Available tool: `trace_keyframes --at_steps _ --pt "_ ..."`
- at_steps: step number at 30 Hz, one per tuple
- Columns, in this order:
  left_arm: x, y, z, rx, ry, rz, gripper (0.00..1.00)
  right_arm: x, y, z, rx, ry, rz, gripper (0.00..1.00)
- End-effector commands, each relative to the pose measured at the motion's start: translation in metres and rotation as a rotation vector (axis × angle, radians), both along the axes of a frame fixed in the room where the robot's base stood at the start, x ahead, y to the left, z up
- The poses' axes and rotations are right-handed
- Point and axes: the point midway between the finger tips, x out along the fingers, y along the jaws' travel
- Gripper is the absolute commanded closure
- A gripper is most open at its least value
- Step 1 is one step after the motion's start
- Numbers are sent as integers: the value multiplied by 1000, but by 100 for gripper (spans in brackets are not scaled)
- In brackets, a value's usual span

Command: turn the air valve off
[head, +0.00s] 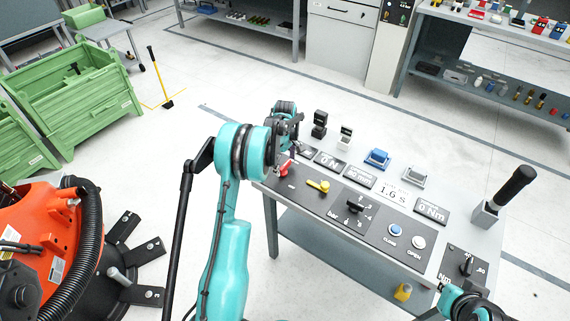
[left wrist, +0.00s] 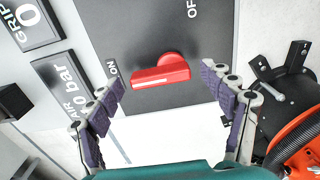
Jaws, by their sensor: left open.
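The air valve is a red lever handle (left wrist: 160,77) on a dark panel in the left wrist view. Its bar points left, toward the ON label (left wrist: 113,69); the OFF label (left wrist: 192,8) is above and to the right. In the head view the red handle (head: 284,168) is at the left end of the console (head: 330,205), partly hidden. My left gripper (head: 290,148) is over that end. In the left wrist view the left gripper (left wrist: 161,80) is open, with a padded finger on each side of the handle and gaps between. My right gripper (head: 468,302) is at the bottom right edge, its fingers unclear.
A yellow lever (head: 318,186), a black knob (head: 355,205) and blue and white buttons sit right of the valve. A tall black-handled tool (head: 512,188) stands at the console's right. An orange machine (head: 45,240) and green crates (head: 75,95) are at the left.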

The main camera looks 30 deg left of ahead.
Motion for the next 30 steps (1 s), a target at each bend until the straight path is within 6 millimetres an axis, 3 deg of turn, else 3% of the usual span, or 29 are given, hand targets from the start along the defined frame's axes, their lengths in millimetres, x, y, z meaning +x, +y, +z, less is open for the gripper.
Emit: trace_keyframes --at_steps 2,6,8,20,30 --pt "0 0 0 0 0 0 19 0 0 0 0 0 0 100" --pt "0 0 0 0 0 0 56 0 0 0 0 0 0 100" --pt "0 0 0 0 0 0 69 0 0 0 0 0 0 100" --pt "0 -1 0 0 0 -46 69 0 0 0 0 0 0 100" --pt "-1 -4 0 0 0 -279 69 0 0 1 0 0 0 100"
